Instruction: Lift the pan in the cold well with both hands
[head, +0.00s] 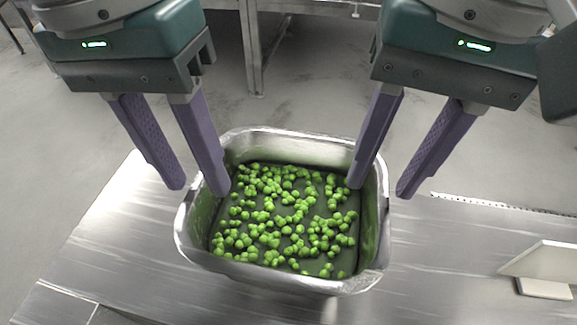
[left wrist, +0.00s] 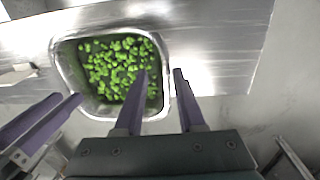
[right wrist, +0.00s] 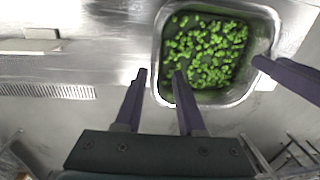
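The pan (head: 300,146) is a silver metal rectangular tub with a dark bottom, holding many small green balls like peas (head: 285,215). It stands at the steel counter; how deep it sits in a well cannot be seen. My left gripper (head: 200,188) is open at the pan's left rim, one purple finger over the inside and one outside. My right gripper (head: 379,190) is open at the right rim in the same way. The wrist views show the rim between the fingers of the left gripper (left wrist: 162,72) and the right gripper (right wrist: 160,73), with gaps visible.
The steel counter (head: 125,245) spreads left and right of the pan and is mostly clear. A pale board or block (head: 543,270) lies at the right. A slotted strip (head: 500,205) runs along the counter's far right edge. Grey floor and metal table legs are beyond.

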